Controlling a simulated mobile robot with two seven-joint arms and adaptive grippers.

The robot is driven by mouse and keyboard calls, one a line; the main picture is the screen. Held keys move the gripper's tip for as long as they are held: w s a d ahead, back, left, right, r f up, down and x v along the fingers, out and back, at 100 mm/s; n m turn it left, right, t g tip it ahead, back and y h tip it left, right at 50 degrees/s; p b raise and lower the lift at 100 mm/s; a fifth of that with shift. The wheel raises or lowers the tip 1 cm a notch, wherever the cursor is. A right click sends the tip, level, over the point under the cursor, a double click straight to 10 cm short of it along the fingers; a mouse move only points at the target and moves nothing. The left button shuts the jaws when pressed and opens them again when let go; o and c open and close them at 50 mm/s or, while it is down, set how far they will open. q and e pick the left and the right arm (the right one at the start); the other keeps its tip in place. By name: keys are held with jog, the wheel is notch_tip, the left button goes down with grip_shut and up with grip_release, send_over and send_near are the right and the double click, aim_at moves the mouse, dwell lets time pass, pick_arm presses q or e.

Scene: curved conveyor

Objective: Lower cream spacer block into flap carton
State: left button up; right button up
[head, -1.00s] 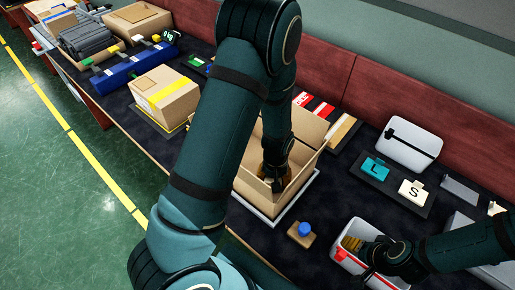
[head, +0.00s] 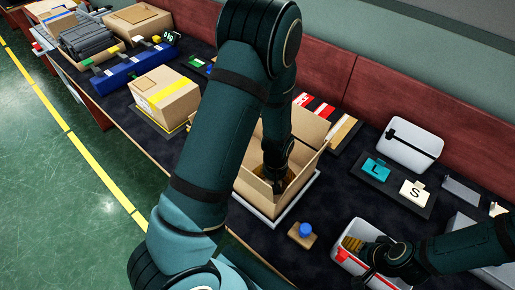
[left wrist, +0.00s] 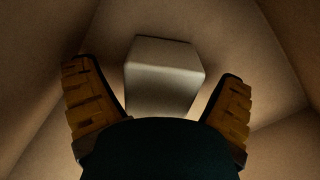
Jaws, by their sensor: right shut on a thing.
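The flap carton (head: 265,196) stands open on the dark bench in the middle of the head view. My left gripper (head: 278,185) reaches down inside it, with its fingertips mostly hidden by the carton and my arm. In the left wrist view the cream spacer block (left wrist: 163,77) sits inside the carton walls, ahead of my left gripper (left wrist: 160,95). Its two fingers stand wide apart, with gaps between them and the block. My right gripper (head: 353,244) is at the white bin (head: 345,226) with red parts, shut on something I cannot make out.
A small block with a blue knob (head: 305,230) lies between the carton and the bin. A taped carton (head: 165,97) stands to the left. Teal L and cream S pieces (head: 412,192) and a white case (head: 410,143) are at the right. A red-brown wall runs behind.

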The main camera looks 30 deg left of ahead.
pick_arm(q)
jog(key=shift+s+r, duration=0.25)
jog(key=shift+r, duration=1.75)
jog(key=shift+s+r, duration=0.2)
jog(key=shift+r, duration=1.75)
jog(key=shift+f, duration=0.1)
jog(key=f, duration=0.5)
jog(key=w+f, duration=0.1)
jog(key=f, duration=0.2)
jog(key=shift+r, duration=0.1)
